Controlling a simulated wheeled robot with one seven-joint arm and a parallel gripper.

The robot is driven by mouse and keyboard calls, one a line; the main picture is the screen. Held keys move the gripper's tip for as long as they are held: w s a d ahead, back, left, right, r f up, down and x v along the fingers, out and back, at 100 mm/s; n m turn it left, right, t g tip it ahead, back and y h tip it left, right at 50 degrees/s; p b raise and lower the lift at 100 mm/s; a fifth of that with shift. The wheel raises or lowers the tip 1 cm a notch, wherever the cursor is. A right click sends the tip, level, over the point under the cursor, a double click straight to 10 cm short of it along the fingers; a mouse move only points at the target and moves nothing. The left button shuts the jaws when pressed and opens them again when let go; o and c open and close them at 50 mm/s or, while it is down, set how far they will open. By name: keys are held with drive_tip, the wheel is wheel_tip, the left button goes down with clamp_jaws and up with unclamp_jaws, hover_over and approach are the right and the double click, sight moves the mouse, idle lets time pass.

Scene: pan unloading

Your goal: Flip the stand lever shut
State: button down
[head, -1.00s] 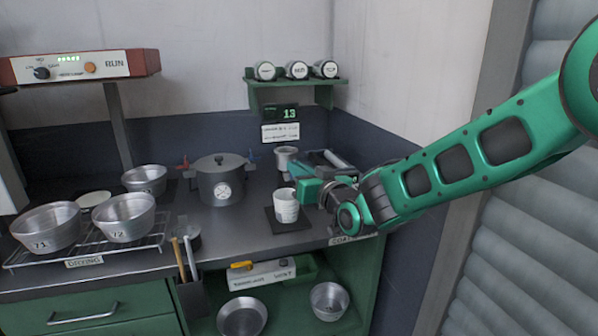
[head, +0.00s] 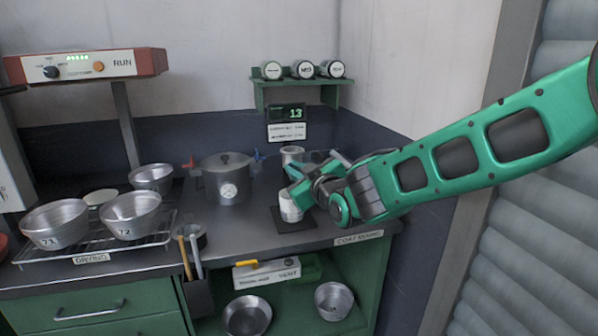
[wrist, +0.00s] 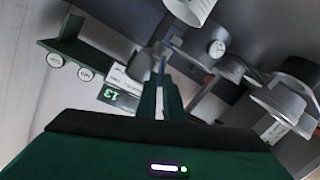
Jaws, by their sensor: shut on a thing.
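My gripper (head: 292,176) is over the right side of the counter, close behind a white cup (head: 290,208). In the wrist view its fingers (wrist: 162,75) are together on something thin and grey, too small to identify. A pot (head: 225,182) with a dial stands to the left, with a small red lever (head: 188,163) on its left and a small blue lever (head: 258,156) on its right. A blue piece (wrist: 174,41) shows just beyond the fingertips in the wrist view; whether they touch it is unclear. No label marks which lever is the stand's.
The cup stands on a dark square plate (head: 309,224). A metal cup (head: 292,153) is behind my gripper. Numbered pans (head: 57,225) sit on a drying rack at left. A canister shelf (head: 290,82) is on the wall.

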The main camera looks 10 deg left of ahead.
drive_tip(key=shift+f+n, duration=0.1)
drive_tip(key=shift+n, duration=0.3)
drive_tip(key=c, duration=1.9)
unclamp_jaws()
drive_tip(key=shift+a, duration=0.1)
drive_tip(key=v, duration=1)
drive_tip(key=shift+s+d, duration=0.25)
drive_tip(key=shift+s, duration=0.05)
